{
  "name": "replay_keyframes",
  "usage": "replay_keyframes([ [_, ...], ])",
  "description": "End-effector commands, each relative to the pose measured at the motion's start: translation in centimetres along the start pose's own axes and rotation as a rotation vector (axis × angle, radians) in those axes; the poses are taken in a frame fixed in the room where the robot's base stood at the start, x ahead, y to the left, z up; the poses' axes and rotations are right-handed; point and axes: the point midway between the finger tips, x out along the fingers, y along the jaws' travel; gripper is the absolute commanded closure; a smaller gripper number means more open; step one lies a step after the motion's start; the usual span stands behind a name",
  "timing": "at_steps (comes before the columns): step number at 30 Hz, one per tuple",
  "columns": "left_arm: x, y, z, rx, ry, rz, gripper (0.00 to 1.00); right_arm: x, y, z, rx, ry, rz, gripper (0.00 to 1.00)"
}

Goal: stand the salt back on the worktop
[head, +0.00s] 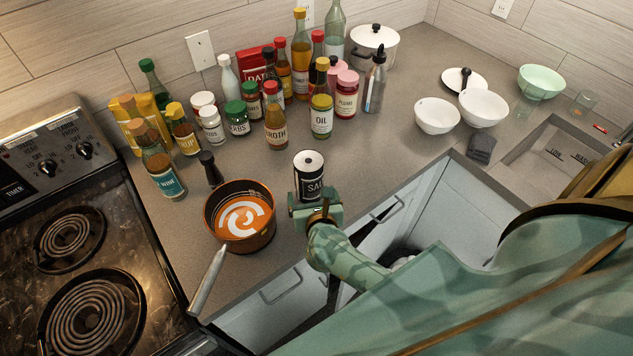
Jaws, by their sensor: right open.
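The salt (309,178) is a dark cylinder with a pale top and a partly visible white label. It looks upright on the grey worktop (395,150), near the front edge and right of the copper pot. My right gripper (314,203) is open at the salt's near side, low down, and covers its lower part. Whether the fingers touch the salt, and the contact of its base with the worktop, cannot be made out. My left gripper is not in view.
The copper pot (247,239) of orange soup stands close left, its handle over the front edge. Bottles and jars, including the oil (321,117), crowd behind. The coil stove (95,255) is left; white bowls (437,117) and a sink are right. Worktop right of the salt is clear.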

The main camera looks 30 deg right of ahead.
Motion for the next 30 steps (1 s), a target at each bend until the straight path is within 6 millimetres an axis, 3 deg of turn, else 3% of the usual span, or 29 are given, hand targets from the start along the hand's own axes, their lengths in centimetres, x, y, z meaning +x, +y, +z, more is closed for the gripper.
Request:
replay_keyframes([
  [6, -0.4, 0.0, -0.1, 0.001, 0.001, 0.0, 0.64, -5.4, 0.0, -0.1, 0.003, 0.004, 0.0, 0.14],
  [12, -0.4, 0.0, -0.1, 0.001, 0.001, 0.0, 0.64, -8.3, 0.0, -0.1, 0.002, 0.002, 0.0, 0.14],
  [25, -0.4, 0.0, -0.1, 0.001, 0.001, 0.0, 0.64, -8.9, 0.1, 0.2, -0.012, -0.009, 0.005, 0.14],
  [28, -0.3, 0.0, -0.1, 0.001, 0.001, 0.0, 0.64, -9.1, 0.8, 2.1, -0.132, -0.093, 0.053, 0.14],
  [30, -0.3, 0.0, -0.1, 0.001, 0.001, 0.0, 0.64, -9.8, 2.2, 4.7, -0.331, -0.221, 0.12, 0.14],
])
